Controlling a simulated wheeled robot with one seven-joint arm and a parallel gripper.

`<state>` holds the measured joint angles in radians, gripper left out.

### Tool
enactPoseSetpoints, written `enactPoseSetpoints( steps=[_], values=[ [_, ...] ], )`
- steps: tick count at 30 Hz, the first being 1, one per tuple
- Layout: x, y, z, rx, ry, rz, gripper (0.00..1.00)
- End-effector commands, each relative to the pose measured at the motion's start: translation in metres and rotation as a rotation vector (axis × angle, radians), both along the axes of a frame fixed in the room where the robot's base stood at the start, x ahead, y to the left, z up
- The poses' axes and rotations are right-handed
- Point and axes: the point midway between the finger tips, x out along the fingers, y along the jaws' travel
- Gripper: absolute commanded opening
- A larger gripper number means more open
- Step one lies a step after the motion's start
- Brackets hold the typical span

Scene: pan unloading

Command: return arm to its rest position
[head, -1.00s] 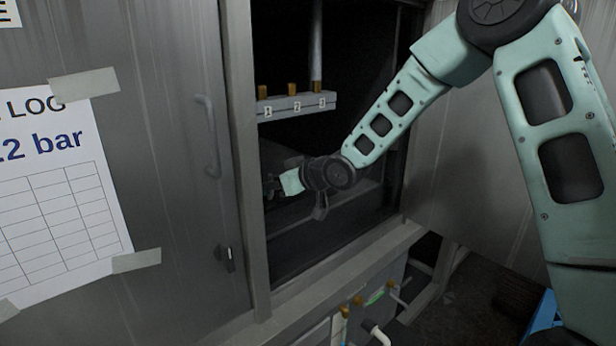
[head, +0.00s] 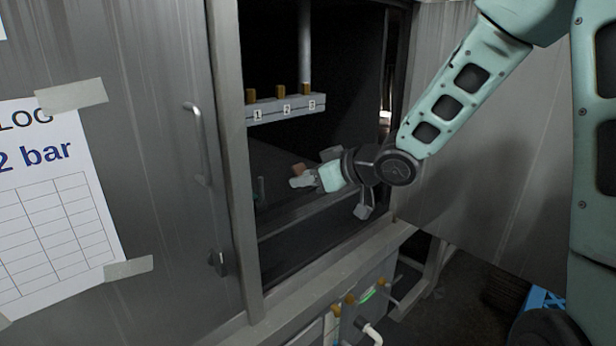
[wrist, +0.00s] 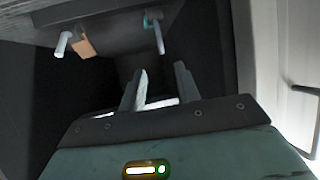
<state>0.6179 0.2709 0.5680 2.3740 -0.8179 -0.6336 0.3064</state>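My gripper (head: 300,181) is at the opening of the dark metal cabinet, left of the dark wrist joint in the head view. In the wrist view my gripper (wrist: 158,84) shows two fingers set apart, with nothing held between them. My arm reaches in from the upper right.
The cabinet's left door (head: 150,150) has a handle (head: 199,140) and a taped paper log (head: 55,195). A numbered bar (head: 285,107) hangs inside the cabinet. A ledge (head: 335,262) runs below the opening. In the wrist view an orange-brown piece (wrist: 86,44) lies beyond the fingers beside a pale peg (wrist: 62,44).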

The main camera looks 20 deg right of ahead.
Motion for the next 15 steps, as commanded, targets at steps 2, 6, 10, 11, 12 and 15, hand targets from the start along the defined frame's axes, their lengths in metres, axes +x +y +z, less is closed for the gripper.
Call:
enactPoseSetpoints(
  steps=[2, 6, 10, 11, 12, 15],
  values=[
    [0.000, 0.000, 0.000, 0.000, 0.000, 0.000, 0.33],
    [0.000, 0.000, 0.000, 0.000, 0.000, 0.000, 0.33],
    [-0.003, 0.007, -0.003, -0.019, 0.021, -0.001, 0.33],
    [-0.005, 0.012, -0.005, -0.032, 0.035, -0.002, 0.33],
    [-0.009, 0.019, -0.009, -0.053, 0.060, -0.004, 0.33],
    [-0.029, 0.042, -0.022, -0.134, 0.152, -0.011, 0.33]
  ],
)
